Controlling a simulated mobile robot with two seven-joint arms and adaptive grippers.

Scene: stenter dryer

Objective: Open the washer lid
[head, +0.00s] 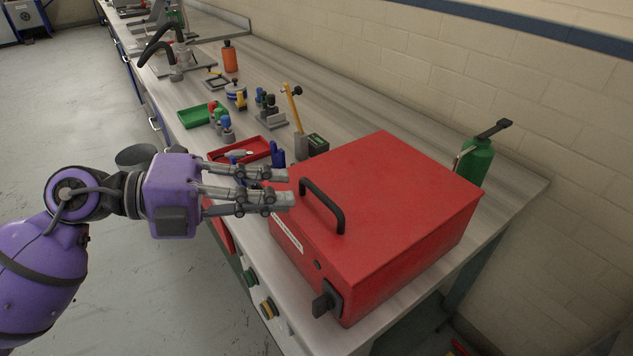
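The washer (375,220) is a red box on the bench at the right, with its flat red lid down and shut. A black bar handle (325,207) stands up near the lid's left edge. A black knob or latch (325,301) sits at the front lower corner of the box. My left gripper (288,187) comes in from the left, beside the handle and just short of it in the picture. Its two fingers are apart with nothing between them. I cannot tell its exact height above the lid edge. My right gripper is out of view.
A red tray (262,146), a green tray (190,117), and several small tools and bottles stand behind the gripper on the bench. A green oil can (475,160) stands behind the washer, near the brick wall. The floor at the left is clear.

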